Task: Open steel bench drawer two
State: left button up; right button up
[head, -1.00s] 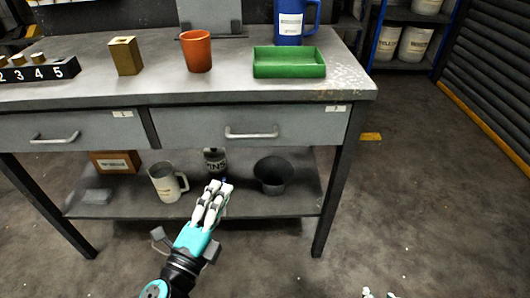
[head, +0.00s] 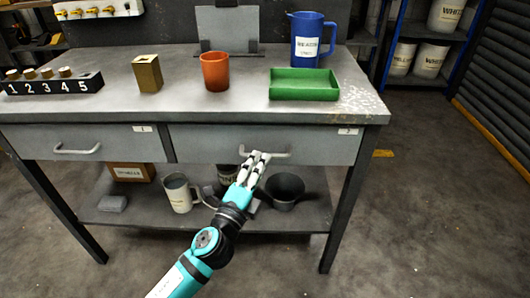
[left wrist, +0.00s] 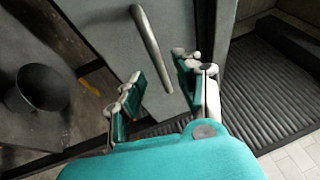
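Steel bench drawer two (head: 320,146) is the right-hand grey drawer under the bench top, with a small "2" label (head: 347,131) at its right. It looks closed. Its bar handle (head: 281,155) also shows in the left wrist view (left wrist: 151,45). My left gripper (head: 258,166) is at the handle in the head view and hides part of it. In the left wrist view my left gripper (left wrist: 161,82) has its fingers spread apart, with the handle's lower end just ahead of the gap. I cannot tell whether they touch. My right gripper is out of view.
Drawer one (head: 110,143) is closed on the left. On the bench top stand an orange cup (head: 215,72), a green tray (head: 304,92) and a blue jug (head: 308,45). The lower shelf holds a dark bucket (head: 285,188) and a mug (head: 179,194). Floor on the right is clear.

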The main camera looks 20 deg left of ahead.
pick_arm(q)
jog(key=shift+x, duration=2)
